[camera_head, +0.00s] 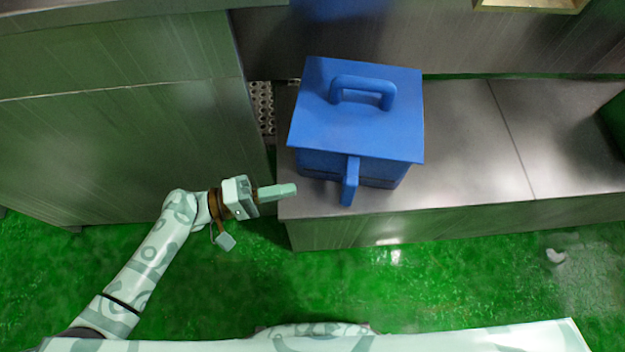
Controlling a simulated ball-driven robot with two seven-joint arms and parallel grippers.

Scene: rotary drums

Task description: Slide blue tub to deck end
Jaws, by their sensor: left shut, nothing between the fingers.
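The blue tub (325,167) stands upright near the left end of a metal deck (465,170). It has a flat blue lid with a loop handle (362,90) on top, and another handle (349,182) sticks out from its front side. My left gripper (292,189) is shut and empty. Its fingertips are at the deck's front left corner, to the left of the tub's front handle and apart from it in the picture. My right gripper is not in view.
A tall metal cabinet (120,120) stands left of the deck. A perforated metal strip (262,108) shows between them. The deck's top right of the tub is clear, with a seam across it.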

